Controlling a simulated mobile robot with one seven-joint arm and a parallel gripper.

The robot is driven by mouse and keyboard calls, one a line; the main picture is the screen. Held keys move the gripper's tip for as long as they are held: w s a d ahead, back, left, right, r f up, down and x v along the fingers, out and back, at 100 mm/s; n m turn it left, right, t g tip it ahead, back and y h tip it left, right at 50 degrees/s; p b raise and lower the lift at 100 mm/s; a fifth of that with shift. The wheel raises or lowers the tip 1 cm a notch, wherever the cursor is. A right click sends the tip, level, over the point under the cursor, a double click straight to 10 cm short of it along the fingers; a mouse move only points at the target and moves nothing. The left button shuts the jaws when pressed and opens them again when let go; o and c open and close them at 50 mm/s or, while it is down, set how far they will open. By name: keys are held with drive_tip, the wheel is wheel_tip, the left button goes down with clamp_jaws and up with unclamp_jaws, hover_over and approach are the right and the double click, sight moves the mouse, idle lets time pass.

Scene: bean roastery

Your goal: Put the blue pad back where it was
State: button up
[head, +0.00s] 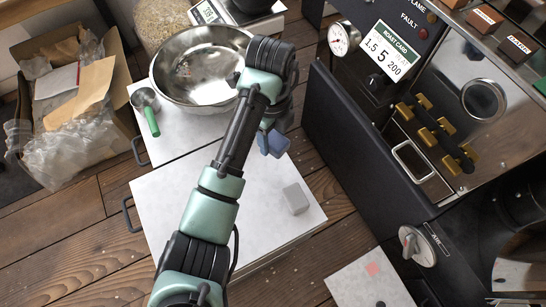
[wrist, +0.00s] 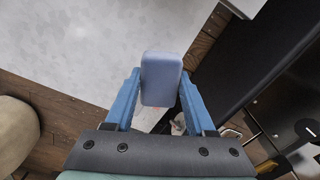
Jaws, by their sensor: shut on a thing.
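The blue pad (head: 278,142) is a small rounded block, held in the air beyond my forearm in the head view. My gripper (head: 266,146) is partly hidden there by my own arm. In the wrist view the pad (wrist: 161,80) sits upright between the two blue fingers of my gripper (wrist: 160,92), which are shut on it. Behind the pad are the edge of a white top and a strip of wooden floor. I cannot tell how high the pad is held.
A grey block (head: 296,199) lies on the near white top (head: 165,205). A steel bowl (head: 178,77) and a green-handled scoop (head: 148,110) are on the farther one. The roaster (head: 345,150) stands close on the right. A low white surface (head: 350,285) is at lower right. A carton (head: 50,110) is at left.

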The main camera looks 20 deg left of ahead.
sight(273, 137)
wheel_tip(273, 137, down, 8)
drive_tip(key=b, duration=0.2)
drive_tip(key=shift+f+b, duration=0.15)
drive_tip(key=shift+b, duration=0.2)
drive_tip(key=shift+f, duration=0.15)
drive_tip(key=o, duration=1.2)
wheel_tip(273, 137, up, 12)
drive_tip(key=p, duration=0.4)
drive_tip(key=shift+r, duration=0.2)
drive_tip(key=shift+w, duration=0.1)
